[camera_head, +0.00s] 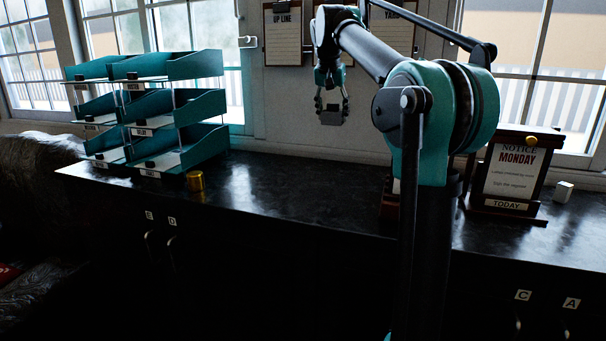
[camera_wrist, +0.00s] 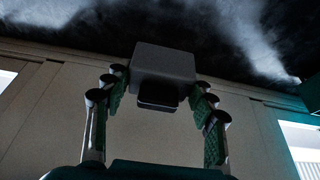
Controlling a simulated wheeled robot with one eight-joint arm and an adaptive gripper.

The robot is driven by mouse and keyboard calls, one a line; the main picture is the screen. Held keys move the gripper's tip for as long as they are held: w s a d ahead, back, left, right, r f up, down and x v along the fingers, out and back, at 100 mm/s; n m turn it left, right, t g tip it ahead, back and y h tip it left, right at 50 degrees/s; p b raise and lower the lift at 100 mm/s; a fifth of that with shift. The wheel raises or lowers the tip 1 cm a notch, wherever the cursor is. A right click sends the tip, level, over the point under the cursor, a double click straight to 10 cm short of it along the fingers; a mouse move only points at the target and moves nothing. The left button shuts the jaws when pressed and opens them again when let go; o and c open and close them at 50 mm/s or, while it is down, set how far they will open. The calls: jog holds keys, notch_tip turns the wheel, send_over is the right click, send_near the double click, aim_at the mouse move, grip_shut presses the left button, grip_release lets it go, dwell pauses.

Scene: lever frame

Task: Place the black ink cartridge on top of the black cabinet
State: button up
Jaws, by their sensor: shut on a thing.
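My gripper (camera_head: 332,104) hangs above the back of the black cabinet in the head view, fingers pointing down. It is shut on the black ink cartridge (camera_head: 331,116), a small dark block between the fingertips. In the wrist view the cartridge (camera_wrist: 163,62) sits between the two green-padded fingers of my gripper (camera_wrist: 161,84). The black cabinet (camera_head: 290,190) has a glossy dark top, and the cartridge is clear of it, in front of the wall. The cabinet top also seems to show as a dark, streaked surface in the wrist view (camera_wrist: 110,25).
A teal tray rack (camera_head: 205,104) stands on the cabinet's left, with a small brass cylinder (camera_head: 195,181) beside it. A framed notice (camera_head: 510,172) and a small white block (camera_head: 563,192) are at the right. Clipboards (camera_head: 283,35) hang behind. The cabinet's middle is largely clear.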

notch_tip(320, 180, down, 19)
jog(key=shift+r, duration=0.1)
dwell(0.4)
jog(key=o, duration=1.2)
jog(key=shift+c, duration=0.2)
jog(key=v, duration=1.2)
jog(key=shift+s, duration=0.15)
